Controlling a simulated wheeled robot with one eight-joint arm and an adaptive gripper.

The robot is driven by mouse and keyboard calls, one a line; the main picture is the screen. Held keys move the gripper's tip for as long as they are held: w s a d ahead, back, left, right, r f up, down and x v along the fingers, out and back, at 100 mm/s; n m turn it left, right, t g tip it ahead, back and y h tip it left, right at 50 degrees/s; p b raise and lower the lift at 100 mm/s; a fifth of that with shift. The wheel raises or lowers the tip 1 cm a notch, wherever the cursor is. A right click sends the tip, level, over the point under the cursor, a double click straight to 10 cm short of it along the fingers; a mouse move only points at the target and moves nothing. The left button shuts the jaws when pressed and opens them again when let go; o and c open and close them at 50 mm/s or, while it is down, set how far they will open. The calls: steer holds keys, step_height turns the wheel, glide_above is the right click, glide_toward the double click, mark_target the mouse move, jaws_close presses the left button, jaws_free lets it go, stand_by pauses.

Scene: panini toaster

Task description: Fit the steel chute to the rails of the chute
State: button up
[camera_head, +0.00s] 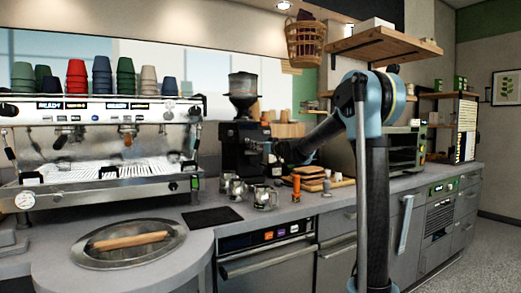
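I cannot pick out the steel chute or its rails for certain in the head view. My arm reaches from the right across the counter, and my gripper (273,157) is at its dark far end, in front of the right side of the black coffee grinder (240,140). The gripper is small and dark against the grinder, so its fingers and anything between them cannot be made out. The toaster oven (406,150) stands on the counter at the right, its left part hidden behind my arm.
Steel jugs (264,197) and an orange-handled tool (296,186) stand near the counter's front edge. Boards with bread (310,178) lie to their right. The espresso machine (90,140) fills the left. A round steel basin (128,243) is at front left. A wooden shelf (385,45) hangs above.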

steer(key=v, duration=1)
steer(key=shift+s+d, duration=0.25)
steer(key=shift+s, duration=0.05)
steer(key=shift+s, duration=0.1)
steer(key=s+d+f+g+h, duration=0.1)
steer(key=s+d+f+g, duration=0.2)
steer(key=s+f, duration=0.7)
steer(key=s+d+f+g+h, duration=0.1)
steer(key=s+d+f+g, duration=0.4)
steer(key=s, duration=0.9)
steer(key=s+d+f+m+g+h, duration=0.2)
steer(key=s+d+f+m+h, duration=0.1)
steer(key=s+d+f, duration=0.5)
steer(key=s+d+f+m+g+h, duration=0.2)
steer(key=s+d+f+h, duration=0.3)
steer(key=s+d+f, duration=0.4)
steer(key=s+f+m, duration=0.1)
steer(key=s+f, duration=0.5)
steer(key=s, duration=0.1)
steer(key=shift+s+m+g, duration=0.15)
steer(key=shift+m+g, duration=0.15)
